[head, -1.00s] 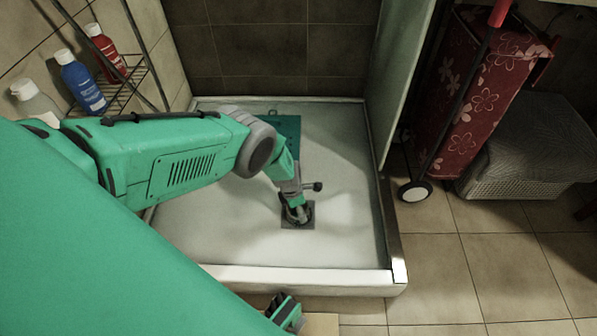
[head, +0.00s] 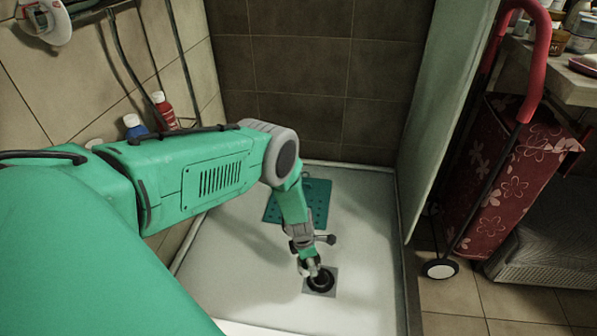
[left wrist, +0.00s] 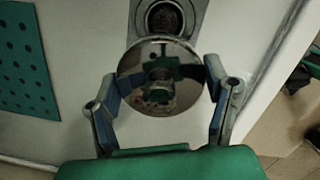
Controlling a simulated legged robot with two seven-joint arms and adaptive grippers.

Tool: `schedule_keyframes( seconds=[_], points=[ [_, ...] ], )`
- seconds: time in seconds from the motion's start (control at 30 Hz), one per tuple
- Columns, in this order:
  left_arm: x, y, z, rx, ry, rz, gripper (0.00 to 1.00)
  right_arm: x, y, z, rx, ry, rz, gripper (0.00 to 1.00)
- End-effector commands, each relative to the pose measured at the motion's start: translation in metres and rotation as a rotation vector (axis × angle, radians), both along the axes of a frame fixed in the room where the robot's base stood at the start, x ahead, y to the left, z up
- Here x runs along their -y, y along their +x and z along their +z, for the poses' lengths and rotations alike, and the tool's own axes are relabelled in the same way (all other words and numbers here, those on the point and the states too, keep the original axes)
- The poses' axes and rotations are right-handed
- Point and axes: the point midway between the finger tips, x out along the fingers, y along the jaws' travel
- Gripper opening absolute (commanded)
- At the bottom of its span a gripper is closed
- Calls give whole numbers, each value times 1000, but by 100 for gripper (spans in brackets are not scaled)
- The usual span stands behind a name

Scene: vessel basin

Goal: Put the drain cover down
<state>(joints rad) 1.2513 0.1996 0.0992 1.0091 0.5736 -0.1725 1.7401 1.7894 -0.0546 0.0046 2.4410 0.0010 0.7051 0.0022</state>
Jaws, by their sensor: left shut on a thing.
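The drain cover (left wrist: 160,104) is a shiny round metal disc that mirrors my gripper. My left gripper (left wrist: 163,92) is shut on it, with one finger at each side of the disc. The square drain (left wrist: 165,18), with a dark round opening, shows just beyond the disc in the left wrist view. In the head view my left gripper (head: 310,266) is just above and beside the drain (head: 320,282), whose dark opening is partly uncovered. The cover is hard to make out there. My right gripper is out of view.
The white shower basin (head: 375,240) has free floor around the drain. A green perforated mat (head: 316,200) lies behind my left arm. A glass panel (head: 445,120) borders the right side, with a red flowered trolley (head: 505,180) beyond. Bottles (head: 163,108) stand at the left wall.

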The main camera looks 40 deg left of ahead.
Motion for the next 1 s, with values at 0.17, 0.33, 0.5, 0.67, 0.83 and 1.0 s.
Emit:
schedule_keyframes(
  seconds=[0.17, 0.33, 0.5, 0.67, 0.83, 1.0],
  points=[
    [-39, -35, -8, -2, 0, 17, 40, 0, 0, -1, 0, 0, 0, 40],
    [-68, -70, -13, -4, 2, 19, 40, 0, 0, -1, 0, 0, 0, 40],
    [-95, -109, -14, -4, 3, 18, 40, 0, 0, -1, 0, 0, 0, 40],
    [-116, -148, -12, -3, 4, 13, 40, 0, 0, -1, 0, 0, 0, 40],
    [-130, -184, -2, -2, 4, 3, 40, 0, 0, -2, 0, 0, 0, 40],
    [-136, -203, 10, 1, 5, -8, 40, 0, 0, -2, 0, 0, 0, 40]
  ],
)
